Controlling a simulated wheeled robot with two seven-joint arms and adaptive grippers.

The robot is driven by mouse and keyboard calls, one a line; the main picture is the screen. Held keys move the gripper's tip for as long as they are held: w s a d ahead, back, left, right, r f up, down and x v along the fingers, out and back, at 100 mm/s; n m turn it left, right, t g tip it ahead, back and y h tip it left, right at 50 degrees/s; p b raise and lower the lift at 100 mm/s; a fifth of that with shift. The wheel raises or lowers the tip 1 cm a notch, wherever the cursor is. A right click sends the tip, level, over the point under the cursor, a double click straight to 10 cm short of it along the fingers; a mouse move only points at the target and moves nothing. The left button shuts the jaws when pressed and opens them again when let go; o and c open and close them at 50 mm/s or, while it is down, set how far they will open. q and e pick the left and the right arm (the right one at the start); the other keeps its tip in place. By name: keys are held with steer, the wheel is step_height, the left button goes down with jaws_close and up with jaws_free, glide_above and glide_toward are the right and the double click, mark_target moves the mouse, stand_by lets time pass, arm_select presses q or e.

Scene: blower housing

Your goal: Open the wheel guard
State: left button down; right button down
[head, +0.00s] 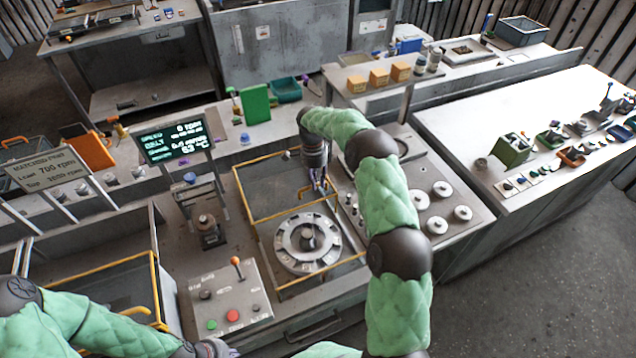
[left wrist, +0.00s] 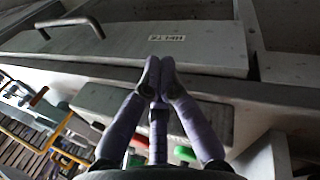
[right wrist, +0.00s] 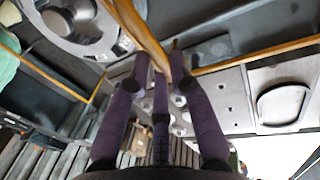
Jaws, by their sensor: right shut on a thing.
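The wheel guard (head: 282,215) is a see-through, yellow-edged frame on the bench, around and above a grey round wheel (head: 308,243). My right gripper (head: 319,187) is at the guard's upper right part. In the right wrist view, my right fingers (right wrist: 158,68) are closed around a yellow bar of the guard (right wrist: 138,32), with the wheel (right wrist: 68,20) behind it. I cannot tell how far the guard is swung. My left gripper (head: 218,349) is low at the bench's front edge. In the left wrist view its fingertips (left wrist: 160,64) meet with nothing between them.
A control box with a lever and red and green buttons (head: 232,300) stands left of the guard. A second yellow-edged bin (head: 125,285) is further left. A panel with round knobs (head: 438,205) is to the right. A speed display (head: 175,142) stands behind.

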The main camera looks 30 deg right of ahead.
steer(key=c, duration=1.1)
jaws_free()
step_height(320, 180, up, 12)
steer(key=w, duration=0.2)
steer(key=shift+w+d, duration=0.15)
steer(key=shift+w, duration=0.05)
steer(key=shift+f, duration=0.1)
